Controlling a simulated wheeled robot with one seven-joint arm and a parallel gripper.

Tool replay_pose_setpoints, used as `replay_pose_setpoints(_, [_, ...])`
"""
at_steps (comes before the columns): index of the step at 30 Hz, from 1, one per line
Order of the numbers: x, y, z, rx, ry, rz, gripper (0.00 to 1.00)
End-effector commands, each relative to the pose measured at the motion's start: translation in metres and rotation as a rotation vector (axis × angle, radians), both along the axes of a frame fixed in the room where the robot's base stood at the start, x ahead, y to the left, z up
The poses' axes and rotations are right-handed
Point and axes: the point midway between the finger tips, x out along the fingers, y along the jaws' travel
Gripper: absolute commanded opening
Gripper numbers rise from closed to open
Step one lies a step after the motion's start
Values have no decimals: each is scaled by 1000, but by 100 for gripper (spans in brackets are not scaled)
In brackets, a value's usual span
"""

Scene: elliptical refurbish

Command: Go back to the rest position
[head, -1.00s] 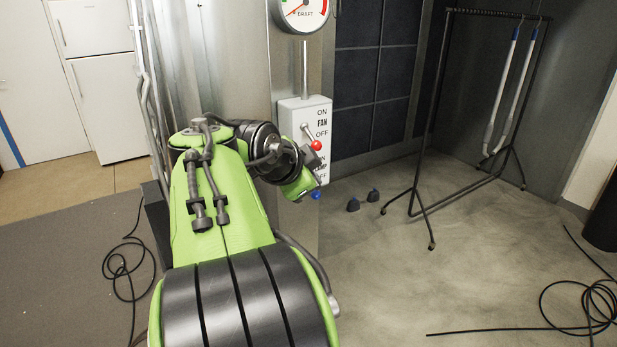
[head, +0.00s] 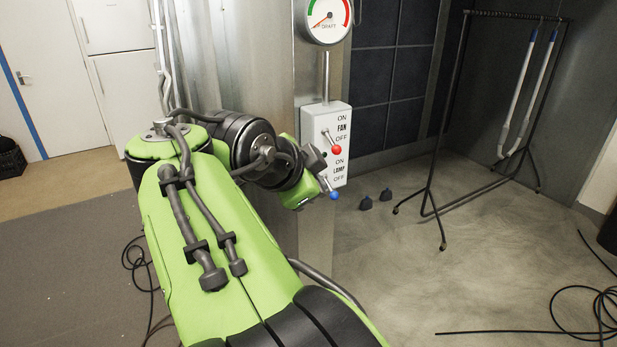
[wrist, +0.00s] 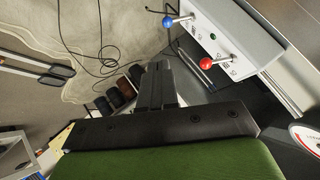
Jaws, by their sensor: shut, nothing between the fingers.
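My gripper (wrist: 163,82) shows in the wrist view with its fingers together and nothing between them. In the head view my gripper (head: 320,172) is beside the switch box, at its lower left. The white switch box (head: 321,128) is fixed to the metal column and carries FAN and LAMP labels. Its red-knobbed lever (head: 336,149) and blue-knobbed lever (head: 334,195) both show. In the wrist view the blue knob (wrist: 168,22) and red knob (wrist: 206,63) lie to the right of the fingertips, apart from them.
A round draft gauge (head: 328,18) sits above the box. A black rack (head: 443,205) with two white tubes stands at the right. Black cable (head: 590,305) lies on the floor at the right. Two small dark objects (head: 376,198) are on the floor beyond the column.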

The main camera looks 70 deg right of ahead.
Motion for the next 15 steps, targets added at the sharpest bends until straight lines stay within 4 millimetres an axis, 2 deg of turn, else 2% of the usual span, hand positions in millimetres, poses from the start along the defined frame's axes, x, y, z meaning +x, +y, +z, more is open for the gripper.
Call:
replay_pose_setpoints(3, [1, 15, 10, -1, -1, 3, 0])
replay_pose_setpoints(6, [1, 21, 12, 0, 0, 2, 0])
replay_pose_setpoints(15, [0, 21, 11, 0, 0, 0, 0])
